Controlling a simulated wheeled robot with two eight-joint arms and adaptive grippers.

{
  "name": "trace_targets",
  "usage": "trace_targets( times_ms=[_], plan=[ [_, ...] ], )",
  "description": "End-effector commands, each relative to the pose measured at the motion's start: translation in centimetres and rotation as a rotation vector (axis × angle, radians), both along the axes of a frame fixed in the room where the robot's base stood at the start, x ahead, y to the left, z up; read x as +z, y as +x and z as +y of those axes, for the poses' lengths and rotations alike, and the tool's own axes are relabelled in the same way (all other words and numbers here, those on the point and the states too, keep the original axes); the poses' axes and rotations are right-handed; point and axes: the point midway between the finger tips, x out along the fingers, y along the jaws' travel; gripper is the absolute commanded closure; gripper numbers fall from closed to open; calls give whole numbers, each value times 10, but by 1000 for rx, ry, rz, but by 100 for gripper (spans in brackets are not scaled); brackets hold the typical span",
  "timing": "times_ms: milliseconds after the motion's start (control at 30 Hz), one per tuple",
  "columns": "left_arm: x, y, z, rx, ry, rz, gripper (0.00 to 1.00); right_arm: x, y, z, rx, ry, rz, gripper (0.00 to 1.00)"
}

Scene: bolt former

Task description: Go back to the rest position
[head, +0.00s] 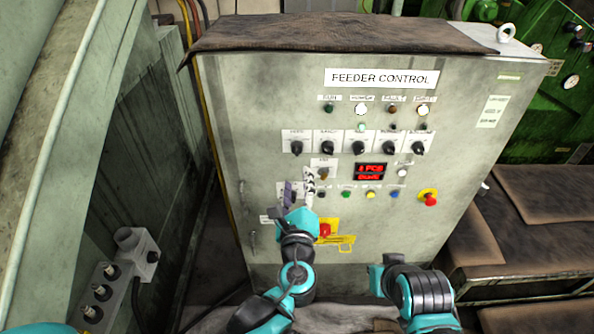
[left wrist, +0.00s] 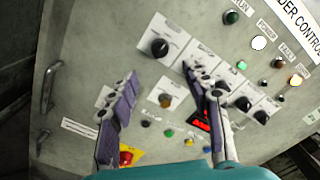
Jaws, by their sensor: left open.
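My left gripper (head: 299,186) is in front of the feeder control cabinet (head: 470,110), over the lower left of its panel. In the left wrist view my left gripper (left wrist: 160,80) has its two purple-grey fingers spread wide, with nothing between them but the panel behind. A black knob (left wrist: 159,47) and an amber button (left wrist: 166,101) show between or just beyond the fingers. Whether the fingertips touch the panel is not clear. Part of my right arm (head: 430,290) shows at the lower right in the head view; its fingers cannot be seen.
A red emergency button (head: 430,199) sticks out at the panel's right. A red and yellow switch (head: 325,231) is just below my left gripper. A grey switch box (head: 125,260) stands at the left. A brown-topped bench (head: 545,205) is at the right, with green machinery (head: 550,85) behind.

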Motion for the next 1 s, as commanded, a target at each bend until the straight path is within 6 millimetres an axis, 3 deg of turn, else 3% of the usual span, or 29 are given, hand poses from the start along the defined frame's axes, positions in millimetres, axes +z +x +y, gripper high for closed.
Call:
trace_targets(
  times_ms=[133,567,667,767,867,1000],
  plan=[
    [0,-8,0,0,0,0,51,0,0,0,0,0,0,100],
    [0,-8,0,1,0,0,51,0,0,0,0,0,0,100],
    [-1,-7,9,18,-35,16,51,0,0,0,0,0,0,100],
    [-9,-6,42,94,-181,79,51,0,0,0,0,0,0,100],
    [-25,-14,96,242,-466,182,51,0,0,0,0,0,0,100],
    [-60,-52,167,522,-994,316,51,0,0,0,0,0,0,100]
  ],
)
